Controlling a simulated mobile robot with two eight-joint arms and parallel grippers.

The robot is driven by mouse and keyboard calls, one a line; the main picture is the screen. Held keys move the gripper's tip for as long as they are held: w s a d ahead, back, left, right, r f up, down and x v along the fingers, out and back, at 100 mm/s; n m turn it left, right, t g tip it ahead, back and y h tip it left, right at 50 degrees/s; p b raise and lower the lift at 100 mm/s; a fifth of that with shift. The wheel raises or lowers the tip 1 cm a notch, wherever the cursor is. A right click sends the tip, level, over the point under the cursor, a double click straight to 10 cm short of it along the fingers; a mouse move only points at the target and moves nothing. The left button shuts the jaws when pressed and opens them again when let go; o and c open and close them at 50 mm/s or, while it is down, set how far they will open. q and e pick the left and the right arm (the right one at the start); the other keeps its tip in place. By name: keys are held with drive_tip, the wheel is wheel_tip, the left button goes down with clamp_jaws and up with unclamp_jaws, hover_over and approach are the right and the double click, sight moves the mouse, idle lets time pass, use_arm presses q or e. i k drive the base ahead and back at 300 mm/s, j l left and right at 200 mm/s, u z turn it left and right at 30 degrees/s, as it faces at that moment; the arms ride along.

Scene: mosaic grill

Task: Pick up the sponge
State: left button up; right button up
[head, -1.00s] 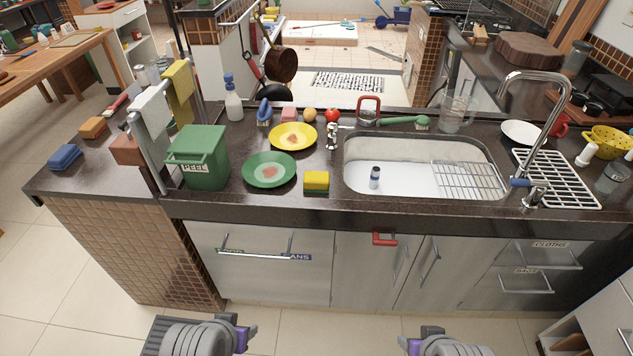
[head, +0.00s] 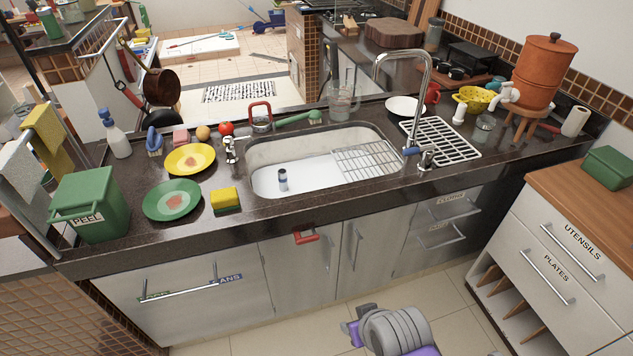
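The sponge (head: 225,199), yellow with a dark green layer below, lies on the dark countertop near its front edge. It sits just right of the green plate (head: 172,201) and left of the sink. My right gripper (head: 352,331) shows at the bottom of the head view, low in front of the cabinets and well away from the sponge. Its fingers are small and partly hidden, so I cannot tell whether it is open. My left gripper is out of the picture.
The sink (head: 262,182) holds a small bottle (head: 282,179) and a wire rack. A yellow plate (head: 190,158) is behind the sponge, and a green PEEL bin (head: 92,208) stands left. A red handle (head: 306,237) sticks out from the cabinet front. The floor ahead is clear.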

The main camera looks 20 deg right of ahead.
sight(223, 200)
drive_tip(key=i+j+z, duration=0.25)
drive_tip(key=i, duration=0.25)
drive_tip(key=i+j+z, duration=0.3)
drive_tip(key=i, duration=0.2)
